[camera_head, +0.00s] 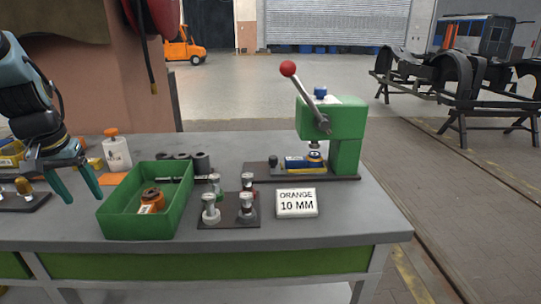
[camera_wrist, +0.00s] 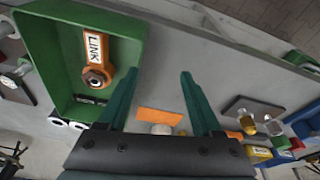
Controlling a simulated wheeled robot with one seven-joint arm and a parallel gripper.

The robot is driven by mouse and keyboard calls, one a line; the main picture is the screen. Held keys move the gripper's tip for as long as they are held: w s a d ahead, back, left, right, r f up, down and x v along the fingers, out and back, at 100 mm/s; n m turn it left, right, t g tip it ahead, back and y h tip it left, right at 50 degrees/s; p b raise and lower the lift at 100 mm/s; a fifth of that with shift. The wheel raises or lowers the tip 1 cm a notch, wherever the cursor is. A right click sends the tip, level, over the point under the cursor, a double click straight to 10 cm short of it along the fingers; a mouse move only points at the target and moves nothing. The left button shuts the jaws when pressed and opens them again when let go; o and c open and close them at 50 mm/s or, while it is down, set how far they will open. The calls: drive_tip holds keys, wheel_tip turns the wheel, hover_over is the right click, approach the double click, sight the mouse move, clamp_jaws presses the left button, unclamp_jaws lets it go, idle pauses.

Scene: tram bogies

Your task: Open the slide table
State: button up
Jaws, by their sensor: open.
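A green press (camera_head: 346,130) stands at the back right of the grey bench, with a red-knobbed lever (camera_head: 305,92) raised to the upper left. Under its head, a blue block (camera_head: 303,162) with a pale label sits on the dark base plate (camera_head: 262,172); this seems to be the slide table, though I cannot tell its position for sure. My gripper (camera_head: 82,196) is at the far left of the bench, well away from the press, pointing down. In the wrist view its two green fingers (camera_wrist: 159,74) are apart with nothing between them.
A green bin (camera_head: 127,220) holds an orange link (camera_wrist: 97,62) between my gripper and the press. A dark plate with several metal pegs (camera_head: 228,222) and an "ORANGE 10 MM" sign (camera_head: 296,203) stand before the press. A white bottle (camera_head: 116,154) is near my gripper.

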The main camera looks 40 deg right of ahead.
drive_tip(key=w+d+r+m+h, duration=0.1)
drive_tip(key=w+d+m, duration=0.1)
drive_tip(key=d, duration=0.4)
drive_tip(key=w+d+r+m, duration=0.1)
drive_tip(key=d+m, duration=0.1)
drive_tip(key=d, duration=0.5)
drive_tip(key=m+g+h, duration=0.2)
drive_tip(key=m+g, duration=0.1)
drive_tip(key=m, duration=0.8)
approach(272, 157)
drive_tip(key=p+x, duration=0.4)
drive_tip(key=x, duration=0.5)
drive_tip(key=shift+s, duration=0.1)
clamp_jaws()
